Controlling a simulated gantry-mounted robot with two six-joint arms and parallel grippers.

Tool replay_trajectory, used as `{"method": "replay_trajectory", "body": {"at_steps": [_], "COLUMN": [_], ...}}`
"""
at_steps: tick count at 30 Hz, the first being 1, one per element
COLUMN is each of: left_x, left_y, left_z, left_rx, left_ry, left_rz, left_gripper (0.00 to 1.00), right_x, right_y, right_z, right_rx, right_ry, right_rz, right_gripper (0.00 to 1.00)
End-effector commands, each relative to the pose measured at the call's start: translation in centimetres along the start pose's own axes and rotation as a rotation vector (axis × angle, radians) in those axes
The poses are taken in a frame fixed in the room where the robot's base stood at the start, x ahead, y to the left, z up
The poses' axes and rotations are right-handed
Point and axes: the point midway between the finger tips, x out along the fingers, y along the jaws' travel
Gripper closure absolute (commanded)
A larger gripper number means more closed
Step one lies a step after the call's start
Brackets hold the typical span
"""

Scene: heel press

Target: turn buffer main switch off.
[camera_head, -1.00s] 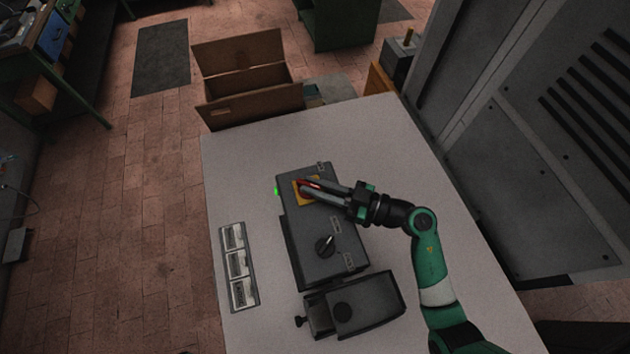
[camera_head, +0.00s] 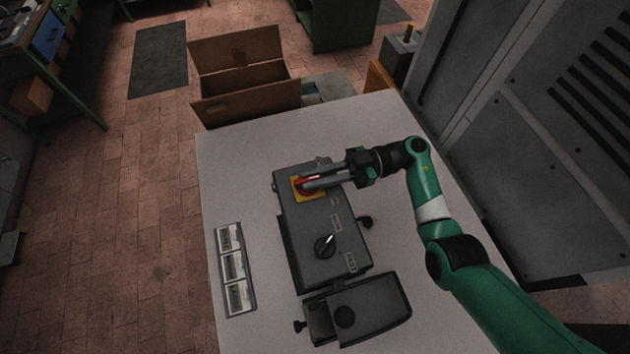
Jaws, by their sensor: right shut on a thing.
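A dark grey control box (camera_head: 309,227) stands on the light table. Near its far end is the main switch, a red handle (camera_head: 305,185) on a yellow plate (camera_head: 296,192). My right gripper (camera_head: 308,181) reaches in from the right and is shut on the red handle, with its fingers covering part of it. The handle now lies roughly crosswise to the box. A black rotary knob (camera_head: 325,245) with a white mark sits nearer on the same box. My left gripper is not in view.
A smaller grey box (camera_head: 372,309) with a side knob stands at the table's near part. A plate with several white labels (camera_head: 233,268) lies left of the control box. A large grey cabinet (camera_head: 540,130) rises at the right. An open cardboard box (camera_head: 240,75) is beyond the table.

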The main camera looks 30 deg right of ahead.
Motion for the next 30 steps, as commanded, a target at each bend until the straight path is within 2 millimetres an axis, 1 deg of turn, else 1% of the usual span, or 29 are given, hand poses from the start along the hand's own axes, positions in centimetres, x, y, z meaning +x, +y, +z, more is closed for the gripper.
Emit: {"method": "replay_trajectory", "body": {"at_steps": [3, 14, 15, 19, 27, 30], "left_x": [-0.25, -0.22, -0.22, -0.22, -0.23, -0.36], "left_y": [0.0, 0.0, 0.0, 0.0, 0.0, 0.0], "left_z": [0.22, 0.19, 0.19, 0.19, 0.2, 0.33], "left_rx": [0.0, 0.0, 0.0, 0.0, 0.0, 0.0], "left_ry": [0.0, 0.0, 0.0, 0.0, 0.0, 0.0], "left_rz": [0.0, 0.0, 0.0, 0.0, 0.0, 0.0], "left_gripper": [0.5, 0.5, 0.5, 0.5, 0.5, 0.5], "right_x": [0.01, 0.04, 0.04, 0.04, -0.01, -0.58], "right_y": [0.02, 0.01, 0.02, 0.02, 0.02, 0.09], "right_z": [0.09, 0.05, 0.05, 0.05, 0.06, 0.12], "right_rx": [0.0, 0.001, 0.001, 0.001, 0.001, 0.001], "right_ry": [-0.001, -0.002, -0.003, -0.002, -0.002, -0.002], "right_rz": [-0.014, -0.016, -0.016, -0.016, -0.015, -0.013], "right_gripper": [1.0, 1.0, 0.77, 0.54, 0.54, 0.54]}}
